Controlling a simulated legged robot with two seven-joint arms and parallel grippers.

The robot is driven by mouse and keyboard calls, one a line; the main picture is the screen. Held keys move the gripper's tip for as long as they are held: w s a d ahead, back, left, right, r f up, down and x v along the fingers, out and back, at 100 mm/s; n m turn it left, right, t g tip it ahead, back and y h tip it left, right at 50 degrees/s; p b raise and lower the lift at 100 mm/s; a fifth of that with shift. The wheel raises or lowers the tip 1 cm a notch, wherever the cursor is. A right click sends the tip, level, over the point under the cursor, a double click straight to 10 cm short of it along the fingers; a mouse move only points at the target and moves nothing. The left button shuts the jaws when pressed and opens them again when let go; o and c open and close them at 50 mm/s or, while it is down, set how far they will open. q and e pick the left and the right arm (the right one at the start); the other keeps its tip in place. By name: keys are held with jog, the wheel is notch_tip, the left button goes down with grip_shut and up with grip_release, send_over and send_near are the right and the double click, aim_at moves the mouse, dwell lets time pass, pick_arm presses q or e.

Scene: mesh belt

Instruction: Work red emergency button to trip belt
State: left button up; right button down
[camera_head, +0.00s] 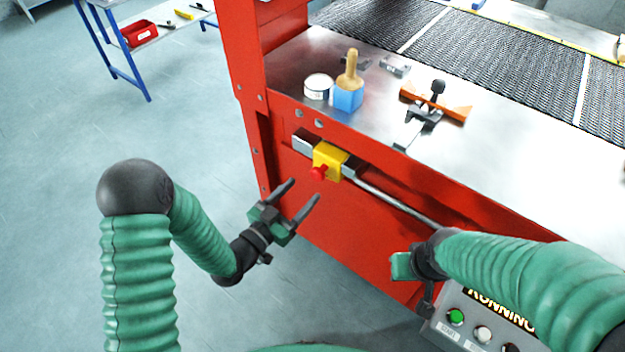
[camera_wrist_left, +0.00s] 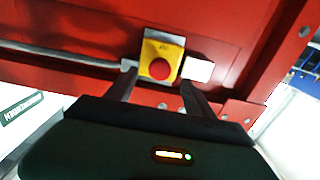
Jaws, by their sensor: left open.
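The red emergency button (camera_head: 318,172) sticks out from a yellow box (camera_head: 329,157) on the red side of the belt frame. In the left wrist view the button (camera_wrist_left: 160,69) sits between and beyond my left fingertips. My left gripper (camera_head: 305,190) is open and empty, just below and in front of the button, with its fingers pointing toward it. I see no contact. My right gripper (camera_head: 401,266) is in front of the frame at lower right, and its fingers are not clear. The mesh belt (camera_head: 400,30) lies on top at the back.
A control panel reading RUNNING (camera_head: 485,318) has a green button (camera_head: 456,316) at lower right. A metal rail (camera_head: 400,208) runs along the frame beside the yellow box. A white tin (camera_head: 319,87), a blue block with a brush (camera_head: 348,97) and a clamp (camera_head: 425,112) stand on the ledge.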

aim_at(315, 177)
pick_arm(q)
jog(key=x, duration=0.5)
jog(key=shift+w+d, duration=0.1)
jog(key=shift+w, duration=0.15)
grip_shut()
